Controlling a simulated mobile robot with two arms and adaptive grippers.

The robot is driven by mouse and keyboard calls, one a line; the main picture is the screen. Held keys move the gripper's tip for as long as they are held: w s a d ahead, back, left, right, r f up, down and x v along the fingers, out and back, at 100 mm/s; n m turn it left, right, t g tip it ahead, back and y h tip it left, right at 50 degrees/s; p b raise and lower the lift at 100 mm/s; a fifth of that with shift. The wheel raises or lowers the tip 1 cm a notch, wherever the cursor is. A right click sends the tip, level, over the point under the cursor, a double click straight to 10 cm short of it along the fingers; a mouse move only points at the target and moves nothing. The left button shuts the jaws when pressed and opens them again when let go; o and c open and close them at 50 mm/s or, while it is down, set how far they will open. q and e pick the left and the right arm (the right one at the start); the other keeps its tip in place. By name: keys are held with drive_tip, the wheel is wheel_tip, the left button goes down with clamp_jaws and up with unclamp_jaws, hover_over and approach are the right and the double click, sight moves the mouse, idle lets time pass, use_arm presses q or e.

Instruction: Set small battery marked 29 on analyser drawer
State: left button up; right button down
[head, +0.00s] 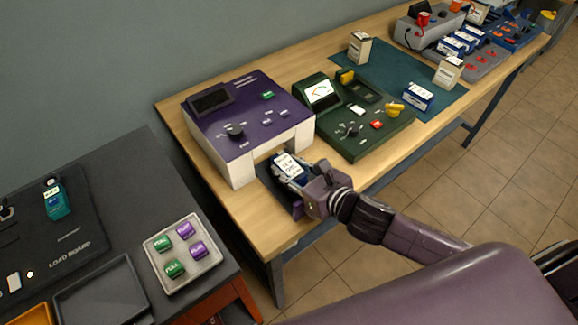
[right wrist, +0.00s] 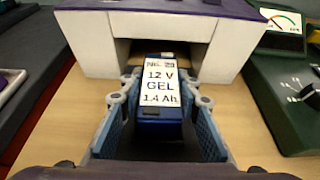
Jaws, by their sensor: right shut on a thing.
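A small blue battery (right wrist: 158,90) has a white label reading No. 29, 12 V, GEL, 1.4 Ah. It also shows in the head view (head: 289,164). My right gripper (head: 292,173) is shut on it, with a blue-padded finger on each side in the right wrist view. The purple and white analyser (head: 243,117) stands on the wooden table, and the battery is in front of its open slot. The dark drawer (head: 267,182) juts out below, mostly hidden by my gripper. I cannot tell whether the battery touches it. My left gripper is not in view.
A green meter unit (head: 373,141) stands close on the analyser's right. Beyond it, a teal mat (head: 400,72) holds several batteries. A dark side table at left carries a load board (head: 85,235) and a grey tray (head: 159,245) of green and purple blocks.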

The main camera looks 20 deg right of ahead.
sight(295, 172)
drive_tip(key=c, duration=1.8)
unclamp_jaws()
drive_tip(key=shift+r, duration=0.1)
drive_tip(key=shift+o, duration=0.4)
drive_tip(key=shift+f, duration=0.2)
drive_tip(key=shift+p+v, duration=1.1)
drive_tip(key=shift+v, duration=1.7)
drive_tip(key=shift+p+v, duration=0.7)
drive_tip(key=shift+v, duration=2.1)
drive_tip(key=shift+r, duration=0.1)
